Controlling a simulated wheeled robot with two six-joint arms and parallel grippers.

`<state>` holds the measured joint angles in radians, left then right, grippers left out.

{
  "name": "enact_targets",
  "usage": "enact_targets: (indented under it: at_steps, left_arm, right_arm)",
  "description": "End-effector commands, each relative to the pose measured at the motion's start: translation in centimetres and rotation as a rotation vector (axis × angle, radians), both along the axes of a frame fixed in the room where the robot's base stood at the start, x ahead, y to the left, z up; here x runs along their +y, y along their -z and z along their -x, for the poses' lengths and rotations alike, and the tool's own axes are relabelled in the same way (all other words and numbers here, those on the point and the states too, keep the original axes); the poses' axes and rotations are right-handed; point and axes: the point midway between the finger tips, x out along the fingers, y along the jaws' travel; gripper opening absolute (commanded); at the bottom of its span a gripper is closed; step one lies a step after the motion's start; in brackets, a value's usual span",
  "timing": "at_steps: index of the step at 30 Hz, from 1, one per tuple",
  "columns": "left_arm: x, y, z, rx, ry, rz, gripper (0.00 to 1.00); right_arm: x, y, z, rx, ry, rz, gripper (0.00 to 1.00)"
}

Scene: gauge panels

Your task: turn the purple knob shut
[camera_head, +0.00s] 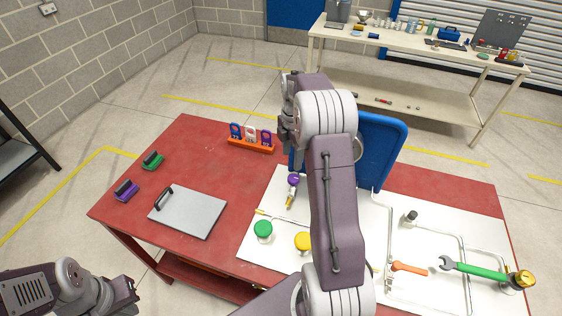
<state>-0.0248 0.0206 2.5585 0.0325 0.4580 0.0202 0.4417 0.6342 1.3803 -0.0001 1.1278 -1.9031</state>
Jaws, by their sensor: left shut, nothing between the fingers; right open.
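The purple knob (293,180) sits near the back left of the white panel (262,207), with a brass-coloured fitting below it. My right gripper (284,138) is open. It shows above and slightly left of the purple knob in the picture and looks apart from it. My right arm crosses the middle of the panel and hides part of it. My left gripper (133,291) is shut and empty at the lower left, beyond the red table's front edge and far from the knob.
Green (263,229) and yellow (303,241) knobs stand nearer on the panel. An orange handle (410,268) and a green wrench (474,271) lie right. A blue board (381,150) rises behind. A grey plate (187,214) and orange tag rack (250,144) occupy the red table (195,150).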

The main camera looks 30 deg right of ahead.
Motion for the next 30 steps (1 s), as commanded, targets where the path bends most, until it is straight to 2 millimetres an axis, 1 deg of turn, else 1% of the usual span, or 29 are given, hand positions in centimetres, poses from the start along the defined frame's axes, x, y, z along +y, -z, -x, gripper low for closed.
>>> enact_targets:
  at_steps: [5, 7, 8, 15, 18, 21, 24, 29, 30]
  left_arm:
    - [0.0, 0.0, 0.1, 0.001, 0.000, 0.000, 0.00]
    - [0.0, -0.1, 0.1, 0.001, 0.000, 0.000, 0.00]
    - [0.0, -0.1, 0.1, 0.001, 0.000, 0.000, 0.00]
    - [0.0, -0.7, 0.0, 0.001, 0.000, 0.000, 0.00]
    - [0.0, -0.9, 0.0, 0.001, 0.000, 0.000, 0.00]
    - [0.0, -0.9, 0.0, 0.001, 0.000, 0.000, 0.00]
    - [0.0, -0.9, 0.0, 0.001, 0.000, 0.000, 0.00]
    - [0.0, -0.9, 0.0, 0.001, 0.000, 0.000, 0.00]
    - [0.0, -0.9, 0.0, 0.001, 0.000, 0.000, 0.00]
  right_arm:
    - [-0.2, 0.1, 0.0, 0.001, 0.001, 0.000, 0.59]
    - [-0.2, 0.7, 0.1, 0.003, 0.001, -0.001, 0.59]
    - [-0.2, 1.2, 0.1, 0.003, 0.001, -0.001, 0.59]
    - [-0.1, 6.2, 0.2, 0.005, 0.001, -0.003, 0.59]
    - [-0.1, 7.7, 0.2, 0.003, 0.001, -0.001, 0.59]
    - [-0.1, 8.7, 0.2, 0.002, 0.001, -0.001, 0.59]
    - [-0.1, 9.0, 0.2, -0.001, 0.002, 0.000, 0.59]
    - [-0.1, 9.1, 0.2, -0.001, 0.002, 0.000, 0.59]
    - [-0.1, 9.1, 0.2, -0.001, 0.002, 0.000, 0.56]
